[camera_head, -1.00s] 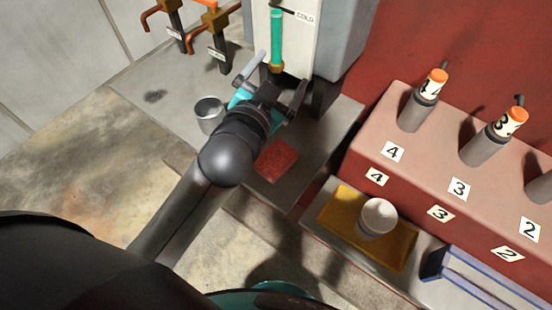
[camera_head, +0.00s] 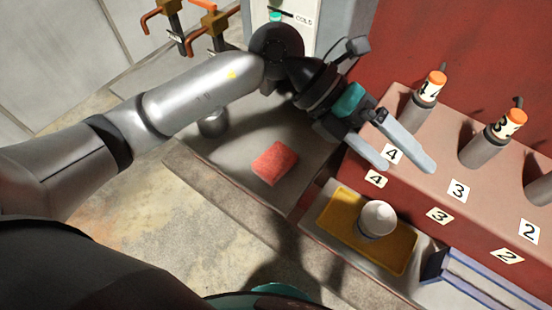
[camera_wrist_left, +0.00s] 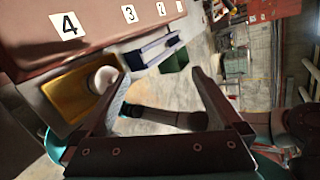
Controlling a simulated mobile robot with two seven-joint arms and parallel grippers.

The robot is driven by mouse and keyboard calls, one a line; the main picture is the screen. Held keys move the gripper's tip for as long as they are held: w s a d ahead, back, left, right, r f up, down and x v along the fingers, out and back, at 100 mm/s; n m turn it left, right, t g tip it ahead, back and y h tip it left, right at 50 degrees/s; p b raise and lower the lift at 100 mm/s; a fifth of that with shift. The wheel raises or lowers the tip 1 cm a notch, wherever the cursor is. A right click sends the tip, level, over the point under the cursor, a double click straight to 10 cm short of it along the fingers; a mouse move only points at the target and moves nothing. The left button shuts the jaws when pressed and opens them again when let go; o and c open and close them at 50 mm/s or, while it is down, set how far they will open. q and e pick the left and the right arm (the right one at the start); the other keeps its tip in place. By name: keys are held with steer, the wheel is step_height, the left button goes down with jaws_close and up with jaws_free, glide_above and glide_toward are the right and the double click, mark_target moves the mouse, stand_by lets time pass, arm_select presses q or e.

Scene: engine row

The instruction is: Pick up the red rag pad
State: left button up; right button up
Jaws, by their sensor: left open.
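The red rag pad (camera_head: 275,163) lies flat on the grey bench top, in the middle of the head view. My left gripper (camera_head: 409,168) is open and empty. Its fingers are up and to the right of the pad, over the front of the red block by the number 4 label, clear of the pad. In the left wrist view the open fingers (camera_wrist_left: 160,95) show with nothing between them. The pad does not show in that view. My right gripper is not in view.
A yellow tray (camera_head: 395,258) holds a white cup (camera_head: 377,218); the tray also shows in the left wrist view (camera_wrist_left: 62,92). The red block (camera_head: 440,125) carries grey cylinders with orange caps. A metal cup (camera_head: 212,125) stands behind my arm. A blue-edged holder (camera_head: 470,280) is at lower right.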

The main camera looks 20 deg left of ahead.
arm_select(q)
steer(key=w+a+f+t+y, duration=0.1)
steer(key=w+a+f+y, duration=0.2)
steer(key=a+f+y, duration=0.4)
steer(key=n+t+y, duration=0.1)
steer(key=t+y, duration=0.1)
steer(key=y, duration=0.3)
glide_above(274, 161)
step_height(274, 161, down, 14)
steer(key=shift+f+b, duration=0.15)
steer(key=shift+b, duration=0.75)
steer(key=shift+c, duration=0.2)
steer(key=c, duration=1)
